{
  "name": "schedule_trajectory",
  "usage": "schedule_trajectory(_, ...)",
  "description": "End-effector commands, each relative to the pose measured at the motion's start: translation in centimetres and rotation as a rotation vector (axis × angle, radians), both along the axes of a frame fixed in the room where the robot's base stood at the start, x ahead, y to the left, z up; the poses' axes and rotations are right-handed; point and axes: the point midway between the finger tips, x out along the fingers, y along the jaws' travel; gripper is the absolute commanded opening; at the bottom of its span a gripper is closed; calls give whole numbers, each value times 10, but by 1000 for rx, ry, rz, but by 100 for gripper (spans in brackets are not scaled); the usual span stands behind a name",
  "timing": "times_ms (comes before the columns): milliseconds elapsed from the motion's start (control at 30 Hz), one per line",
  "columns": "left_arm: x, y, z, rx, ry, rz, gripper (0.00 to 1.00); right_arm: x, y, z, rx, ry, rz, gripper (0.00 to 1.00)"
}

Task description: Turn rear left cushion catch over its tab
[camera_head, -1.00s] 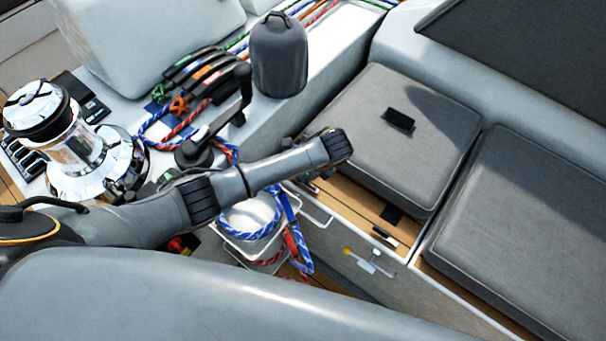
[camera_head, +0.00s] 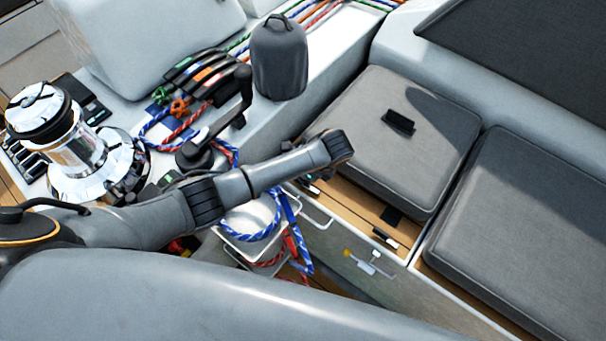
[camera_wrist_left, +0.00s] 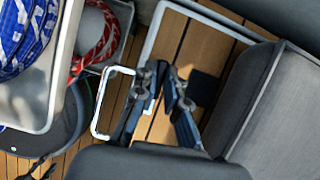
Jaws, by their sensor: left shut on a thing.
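My left gripper (camera_wrist_left: 164,74) is shut on the rear left cushion catch, by the wood strip in front of the grey rear cushion (camera_head: 400,130). The fingers hide most of the catch, so how far it is turned cannot be told. A flat black tab (camera_wrist_left: 203,88) lies on the wood, between the fingers and the cushion edge. In the head view my left wrist covers this spot, and only small dark parts show below it. Another catch (camera_head: 385,237) with a black tab (camera_head: 392,215) sits farther right along the strip. My right gripper is not in view.
A white handle (camera_wrist_left: 112,103) stands close beside the fingers. A bin with blue and red ropes (camera_head: 252,232) hangs below my arm. A chrome winch (camera_head: 80,150) and a winch handle (camera_head: 245,92) lie to the left. A second cushion (camera_head: 520,230) is at right.

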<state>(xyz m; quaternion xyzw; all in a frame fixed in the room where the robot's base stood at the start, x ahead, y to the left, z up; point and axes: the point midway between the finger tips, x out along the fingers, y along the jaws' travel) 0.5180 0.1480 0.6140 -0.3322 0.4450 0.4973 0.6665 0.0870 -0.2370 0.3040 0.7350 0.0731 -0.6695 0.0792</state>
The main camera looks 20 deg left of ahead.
Motion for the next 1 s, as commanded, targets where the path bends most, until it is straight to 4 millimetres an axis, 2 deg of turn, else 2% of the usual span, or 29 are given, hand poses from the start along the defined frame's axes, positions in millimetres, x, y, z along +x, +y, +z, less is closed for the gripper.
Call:
schedule_trajectory(433, 0, -2, 1, -2, 4, 354, 0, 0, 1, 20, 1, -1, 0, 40)
schedule_trajectory(1000, 1, -2, -1, -3, 4, 896, 0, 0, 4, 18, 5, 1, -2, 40)
